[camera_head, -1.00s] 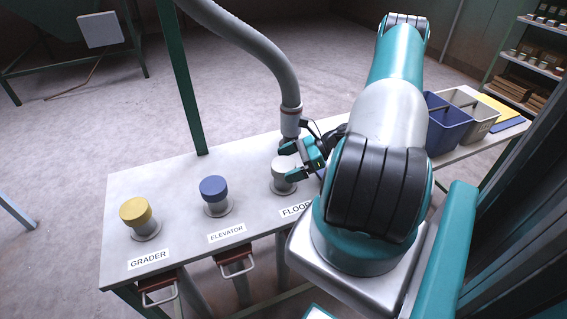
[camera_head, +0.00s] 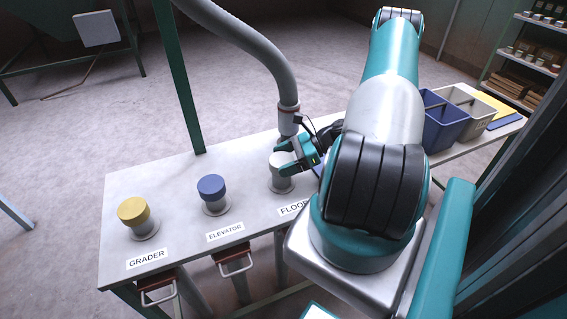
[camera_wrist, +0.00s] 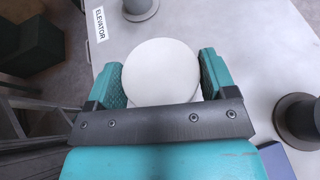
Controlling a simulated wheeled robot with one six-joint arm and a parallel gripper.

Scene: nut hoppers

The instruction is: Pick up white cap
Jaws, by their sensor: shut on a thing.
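The white cap (camera_head: 281,160) sits on the pipe stub behind the FLOOR label, at the right end of the row of capped stubs. In the wrist view the round white cap (camera_wrist: 160,72) lies between the two teal fingers. My gripper (camera_head: 290,158) reaches it from the right and is shut on its sides. In the wrist view my gripper (camera_wrist: 160,85) has a finger on the left and on the right of the cap. The head view does not clearly show whether the cap is raised off its stub.
A blue cap (camera_head: 211,186) stands over the ELEVATOR label, a yellow cap (camera_head: 133,210) over GRADER. A grey hose (camera_head: 285,85) hangs just behind my gripper. A blue bin (camera_head: 440,120) and a grey bin (camera_head: 482,112) stand at the right. The table's back left is clear.

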